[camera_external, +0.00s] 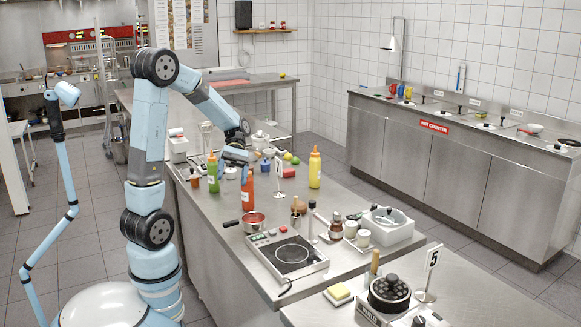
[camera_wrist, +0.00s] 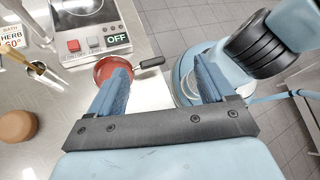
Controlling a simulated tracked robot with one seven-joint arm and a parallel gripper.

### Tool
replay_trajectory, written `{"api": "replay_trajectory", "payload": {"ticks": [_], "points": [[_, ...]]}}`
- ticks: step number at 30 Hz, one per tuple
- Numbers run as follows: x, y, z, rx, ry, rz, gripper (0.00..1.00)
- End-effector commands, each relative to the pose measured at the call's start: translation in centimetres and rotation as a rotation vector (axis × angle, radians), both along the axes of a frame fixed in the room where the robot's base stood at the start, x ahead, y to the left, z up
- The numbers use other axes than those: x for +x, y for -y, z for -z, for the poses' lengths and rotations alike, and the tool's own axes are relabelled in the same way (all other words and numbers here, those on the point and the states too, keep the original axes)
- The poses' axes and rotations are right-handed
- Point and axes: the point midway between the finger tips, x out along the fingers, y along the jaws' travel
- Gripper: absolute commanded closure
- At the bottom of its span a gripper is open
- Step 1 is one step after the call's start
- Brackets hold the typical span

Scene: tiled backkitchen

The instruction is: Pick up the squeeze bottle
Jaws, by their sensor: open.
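Three squeeze bottles stand on the steel counter in the external view: a green one (camera_external: 212,173), a red one (camera_external: 247,192) and a yellow one (camera_external: 314,168). The frames do not single out one of them. My gripper (camera_external: 238,160) is at the end of the bent arm, close to the red and green bottles in the picture; the gap to them is unclear. In the wrist view my gripper (camera_wrist: 162,75) has its two blue fingers wide apart with nothing between them. No squeeze bottle can be made out in the wrist view.
A red pan (camera_external: 253,222) and a hob (camera_external: 291,256) are in front of the bottles; the pan (camera_wrist: 113,70) also shows in the wrist view. A number stand (camera_external: 279,180), a red block (camera_external: 289,173) and several small items crowd the counter.

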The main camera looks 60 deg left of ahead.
Motion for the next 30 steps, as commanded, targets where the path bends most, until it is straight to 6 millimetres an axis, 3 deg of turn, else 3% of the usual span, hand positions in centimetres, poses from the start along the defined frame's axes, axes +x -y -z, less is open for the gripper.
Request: {"api": "replay_trajectory", "payload": {"ticks": [5, 13, 25, 30], "points": [[0.9, -2.8, -1.3, -0.182, 0.063, -0.251, 0.18], [2.3, -8.8, -3.8, -0.415, 0.236, -0.623, 0.18], [1.7, -17.5, -6.6, -0.582, 0.497, -1.001, 0.18], [1.9, -17.3, -2.9, -0.584, 0.489, -0.994, 0.18]]}}
